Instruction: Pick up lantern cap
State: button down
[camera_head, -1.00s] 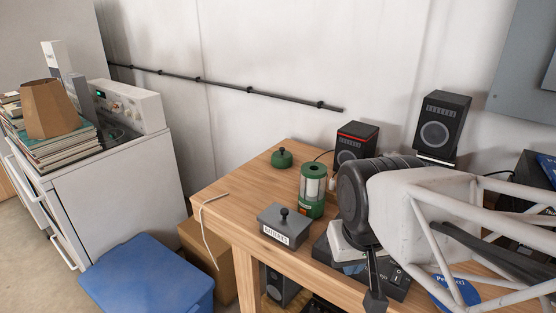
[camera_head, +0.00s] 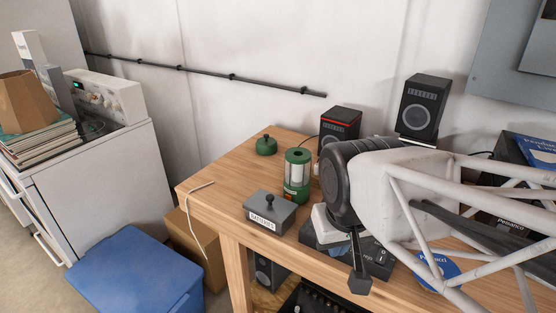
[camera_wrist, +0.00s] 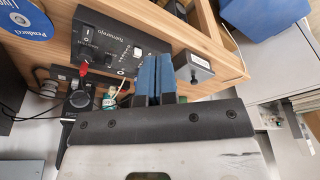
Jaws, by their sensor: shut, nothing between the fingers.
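The lantern cap, a green round lid with a dark knob (camera_head: 266,146), lies on the wooden table near its back left edge. The green lantern (camera_head: 297,176) with its clear middle stands upright to the right of the cap and nearer the front. My gripper (camera_wrist: 156,62) is shut and empty, its blue fingertips together over the table in the wrist view. In the head view my gripper (camera_head: 360,284) hangs down at the table's front, to the right of the cap and well apart from it. I cannot make out the cap in the wrist view.
A grey box with a knob (camera_head: 270,211) stands at the table's front, between my gripper and the cap's side. A black power unit (camera_wrist: 110,45) lies beside my fingers. Two speakers (camera_head: 339,124) stand behind. Bare wood (camera_head: 225,178) surrounds the cap's front left.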

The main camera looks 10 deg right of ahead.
dwell(0.4)
jog(key=c, duration=0.8)
grip_release()
